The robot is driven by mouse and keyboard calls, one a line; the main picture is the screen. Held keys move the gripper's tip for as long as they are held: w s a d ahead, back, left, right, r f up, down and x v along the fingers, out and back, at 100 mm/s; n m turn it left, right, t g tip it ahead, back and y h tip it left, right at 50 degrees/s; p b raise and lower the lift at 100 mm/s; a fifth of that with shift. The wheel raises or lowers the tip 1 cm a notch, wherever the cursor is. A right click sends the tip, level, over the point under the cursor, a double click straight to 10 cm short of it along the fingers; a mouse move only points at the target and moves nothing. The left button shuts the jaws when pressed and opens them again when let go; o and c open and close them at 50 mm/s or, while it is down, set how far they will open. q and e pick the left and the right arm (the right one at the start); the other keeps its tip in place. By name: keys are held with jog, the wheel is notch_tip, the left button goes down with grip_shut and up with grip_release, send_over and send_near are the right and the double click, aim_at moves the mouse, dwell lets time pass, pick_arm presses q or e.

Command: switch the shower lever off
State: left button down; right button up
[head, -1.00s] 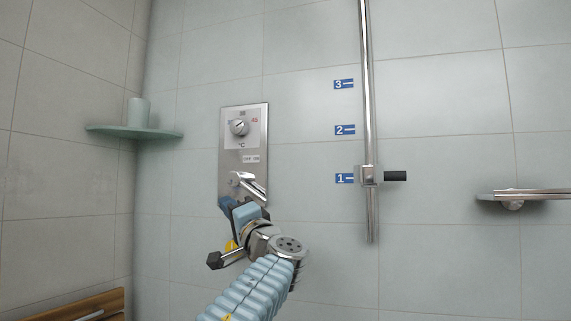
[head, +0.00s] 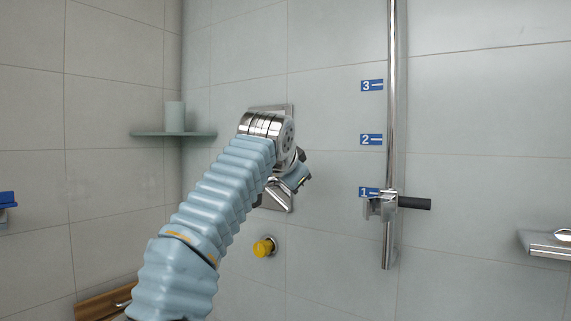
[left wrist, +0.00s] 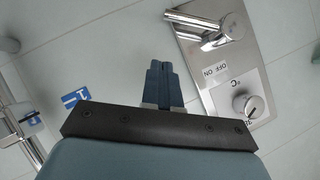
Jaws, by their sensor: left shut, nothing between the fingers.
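The steel shower panel (head: 270,109) on the wall is mostly hidden behind my left arm in the head view. Its chrome lever (head: 279,198) shows below my wrist, slanting down to the right. In the left wrist view the lever (left wrist: 198,27) lies on the panel (left wrist: 235,45), its free end toward the ON side of the OFF/ON label (left wrist: 215,71). My left gripper (head: 302,176) is just right of and above the lever's end. Its blue fingers (left wrist: 160,68) are shut and empty, visibly apart from the lever in the wrist view. My right gripper is not in view.
A vertical chrome rail (head: 391,130) with a dark-handled slider (head: 412,203) stands to the right. A yellow knob (head: 264,247) is below the panel. A corner shelf (head: 150,133) holds a cup (head: 175,116). A wooden seat (head: 102,302) is lower left.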

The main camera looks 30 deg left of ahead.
aim_at(274, 194)
pick_arm(q)
jog(key=shift+w+a+f+b, duration=0.25)
jog(key=shift+w+a+f, duration=0.25)
jog(key=shift+w+f, duration=0.35)
jog(key=shift+w+a+f+b, duration=0.25)
jog(key=shift+w+a+f, duration=0.35)
jog(key=shift+f, duration=0.3)
jog(key=shift+w+a+f+b, duration=0.25)
jog(key=shift+w+a+f, duration=0.2)
jog(key=shift+w+f, duration=0.4)
jog(key=shift+s+f, duration=0.1)
jog(key=shift+s, duration=0.05)
